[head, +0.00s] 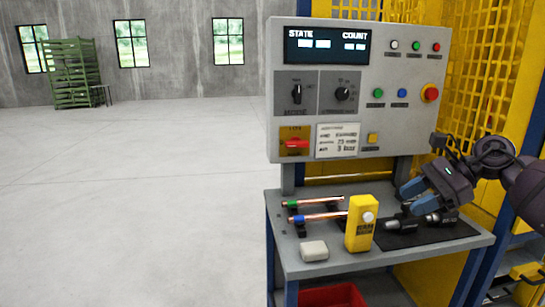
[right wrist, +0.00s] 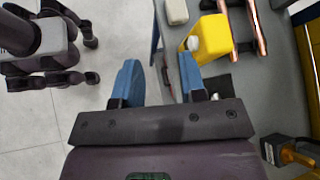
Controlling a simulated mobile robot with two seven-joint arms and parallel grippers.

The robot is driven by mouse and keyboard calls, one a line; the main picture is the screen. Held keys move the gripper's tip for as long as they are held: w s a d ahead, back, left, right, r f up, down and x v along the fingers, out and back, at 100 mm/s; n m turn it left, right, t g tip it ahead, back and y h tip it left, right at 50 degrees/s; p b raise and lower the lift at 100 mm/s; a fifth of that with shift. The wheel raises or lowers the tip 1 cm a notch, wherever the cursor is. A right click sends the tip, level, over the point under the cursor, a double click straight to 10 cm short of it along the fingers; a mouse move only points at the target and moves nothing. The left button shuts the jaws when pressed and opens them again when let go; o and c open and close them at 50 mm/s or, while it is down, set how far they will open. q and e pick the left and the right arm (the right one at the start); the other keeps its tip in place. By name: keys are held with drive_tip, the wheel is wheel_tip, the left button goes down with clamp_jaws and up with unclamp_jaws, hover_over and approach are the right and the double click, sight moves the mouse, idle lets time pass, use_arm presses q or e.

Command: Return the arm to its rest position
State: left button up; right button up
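My right gripper (head: 408,197) hangs over the right part of the grey worktable (head: 340,262), above dark cylindrical parts on a black mat. Its blue fingers stand apart with nothing held between them, as the right wrist view (right wrist: 158,75) shows. My left gripper does not show clearly in either view. Two copper tubes lie on the table left of my right gripper, one with a green band (head: 318,202) and one with a blue band (head: 322,217). They also show at the top of the right wrist view (right wrist: 257,28).
A yellow bottle (head: 360,228) and a white block (head: 313,250) stand near the table's front. A control panel (head: 360,90) rises behind it, and yellow mesh guarding (head: 490,60) stands at right. A red bin (head: 332,296) sits below.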

drive_tip(key=s+a+f+m+t+y, duration=0.1)
drive_tip(key=s+a+f+m+t, duration=0.25)
drive_tip(key=f+m, duration=0.45)
drive_tip(key=s+a+f+m+t+y, duration=0.15)
drive_tip(key=f+m+t, duration=0.35)
drive_tip(key=m, duration=0.5)
drive_tip(key=s+a+f+m+t, duration=0.3)
drive_tip(key=f+m+t, duration=0.2)
drive_tip(key=f+m, duration=0.25)
drive_tip(key=s+d+f+m+g+h, duration=0.1)
drive_tip(key=s+f+m+h, duration=0.5)
drive_tip(key=m, duration=0.8)
drive_tip(key=s+d+f+m+g+h+p, duration=0.1)
drive_tip(key=s+f+m+g+h, duration=0.2)
drive_tip(key=s+f+m+h, duration=0.4)
drive_tip(key=s+f+m, duration=0.6)
drive_tip(key=s+m, duration=0.1)
drive_tip(key=s, duration=0.2)
drive_tip(key=shift+s+m, duration=0.2)
drive_tip(key=shift+m, duration=0.15)
drive_tip(key=shift+o, duration=0.4)
drive_tip(key=shift+g, duration=0.25)
